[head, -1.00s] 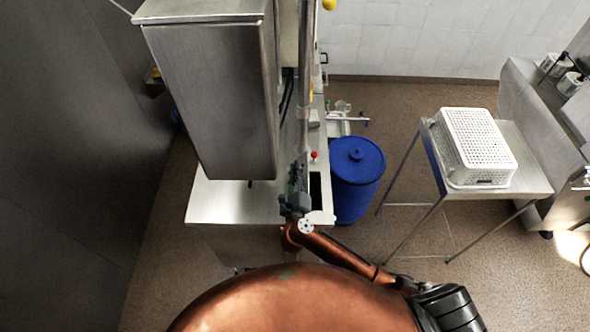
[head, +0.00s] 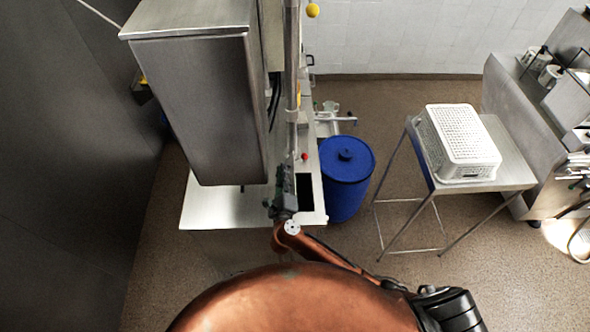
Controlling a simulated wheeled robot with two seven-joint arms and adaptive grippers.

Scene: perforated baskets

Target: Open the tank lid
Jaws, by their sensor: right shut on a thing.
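A big stainless steel box (head: 200,108) stands at the upper left above a steel counter (head: 212,206). I cannot tell for certain which part is the tank lid. My right arm reaches up from the lower right. My right gripper (head: 281,188) is at the counter, close to the right of the box's lower corner. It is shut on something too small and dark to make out. A dark rectangular opening (head: 305,190) lies just right of the gripper in the counter. My left gripper is not in view.
A blue barrel (head: 345,190) stands right of the counter. A white perforated basket (head: 460,140) sits upside down or closed on a steel table (head: 517,172). A red knob (head: 305,156) is on the counter. Open floor lies between barrel and table.

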